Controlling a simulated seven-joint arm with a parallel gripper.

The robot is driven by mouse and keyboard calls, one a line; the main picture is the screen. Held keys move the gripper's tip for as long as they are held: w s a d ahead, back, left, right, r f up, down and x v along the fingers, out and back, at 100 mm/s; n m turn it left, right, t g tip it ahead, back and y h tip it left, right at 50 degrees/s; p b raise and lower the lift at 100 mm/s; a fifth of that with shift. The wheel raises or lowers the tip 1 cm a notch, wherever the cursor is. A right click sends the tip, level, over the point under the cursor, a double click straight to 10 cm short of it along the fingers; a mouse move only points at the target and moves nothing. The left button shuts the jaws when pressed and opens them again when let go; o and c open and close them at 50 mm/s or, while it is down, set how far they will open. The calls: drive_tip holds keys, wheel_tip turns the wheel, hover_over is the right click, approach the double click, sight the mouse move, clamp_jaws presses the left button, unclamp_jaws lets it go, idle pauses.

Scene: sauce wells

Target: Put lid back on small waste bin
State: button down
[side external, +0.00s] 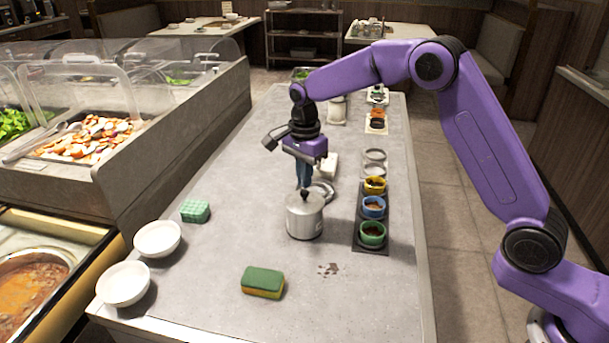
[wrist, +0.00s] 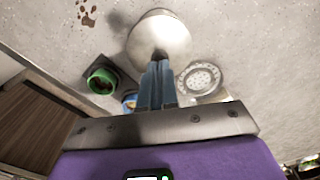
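The small waste bin (side external: 304,222) is a silver metal cylinder standing upright on the grey counter. Its domed silver lid (side external: 293,203) has a dark knob and appears to lie on the bin's top, though I cannot tell if it is fully seated. In the wrist view the lid (wrist: 160,33) hides most of the bin. My gripper (side external: 304,187) points down above the lid. Its blue fingers (wrist: 158,62) are close together at the dark knob and look shut on it.
A round perforated metal piece (wrist: 198,79) lies beside the bin. A dark tray with yellow, blue and green sauce cups (side external: 372,232) is to the right. A sponge (side external: 263,282), a brown spill (side external: 328,269) and white bowls (side external: 157,239) are nearer the front.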

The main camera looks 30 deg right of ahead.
drive_tip(key=shift+f, duration=0.8)
idle(0.4)
drive_tip(key=shift+r, duration=0.1)
drive_tip(key=shift+r, duration=3.35)
drive_tip(key=s+r+n, duration=0.3)
drive_tip(key=s+n, duration=1.1)
drive_tip(key=s, duration=0.5)
drive_tip(key=s+d+f+n, duration=0.2)
drive_tip(key=s+d+n, duration=0.3)
drive_tip(key=s, duration=0.5)
drive_tip(key=s+d+f+n, duration=0.2)
drive_tip(key=s+d+n, duration=0.3)
drive_tip(key=s+n, duration=0.3)
drive_tip(key=s, duration=0.3)
drive_tip(key=shift+s+d+n, duration=0.15)
drive_tip(key=shift+n, duration=0.15)
